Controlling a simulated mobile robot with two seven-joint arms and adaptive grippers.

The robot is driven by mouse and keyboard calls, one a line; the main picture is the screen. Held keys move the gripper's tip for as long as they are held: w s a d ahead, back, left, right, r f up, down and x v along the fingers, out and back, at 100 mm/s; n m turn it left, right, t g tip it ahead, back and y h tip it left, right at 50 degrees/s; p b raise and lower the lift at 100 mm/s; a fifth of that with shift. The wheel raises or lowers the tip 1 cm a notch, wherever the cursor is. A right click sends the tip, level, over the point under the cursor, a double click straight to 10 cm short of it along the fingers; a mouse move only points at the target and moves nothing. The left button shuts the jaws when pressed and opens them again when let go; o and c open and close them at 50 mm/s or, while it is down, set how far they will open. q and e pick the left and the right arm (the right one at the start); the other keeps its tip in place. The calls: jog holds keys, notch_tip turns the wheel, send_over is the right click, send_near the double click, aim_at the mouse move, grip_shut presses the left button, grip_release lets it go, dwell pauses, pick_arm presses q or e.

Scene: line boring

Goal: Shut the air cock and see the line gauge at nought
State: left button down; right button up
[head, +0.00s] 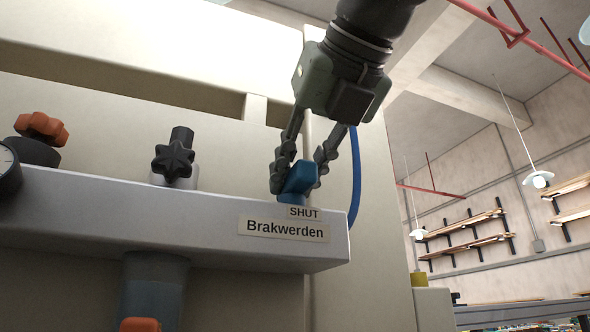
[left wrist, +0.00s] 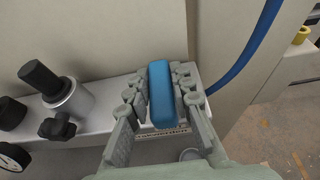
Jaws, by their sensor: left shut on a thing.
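The air cock's blue handle (head: 299,177) stands on the right end of a grey manifold bar (head: 110,215), above labels reading "SHUT" (head: 303,212) and "Brakwerden" (head: 285,228). My left gripper (head: 305,175) comes down from above, its fingers shut on the blue handle. In the left wrist view the handle (left wrist: 162,93) lies between both fingers (left wrist: 162,98), its long side running away from the wrist. A dark round gauge (head: 7,168) is cut off at the left edge; its needle cannot be read. It also shows partly in the left wrist view (left wrist: 12,158). My right gripper is not in view.
A black star knob (head: 174,160) and an orange knob (head: 41,128) stand along the bar to the left. A blue hose (head: 355,180) runs behind the bar's right end. A pale panel backs the bar; open room with wall shelves (head: 470,240) lies right.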

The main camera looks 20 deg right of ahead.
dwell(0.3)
pick_arm(q)
jog(key=c, duration=1.3)
grip_release()
jog(key=shift+a+h, duration=0.1)
jog(key=shift+h, duration=0.2)
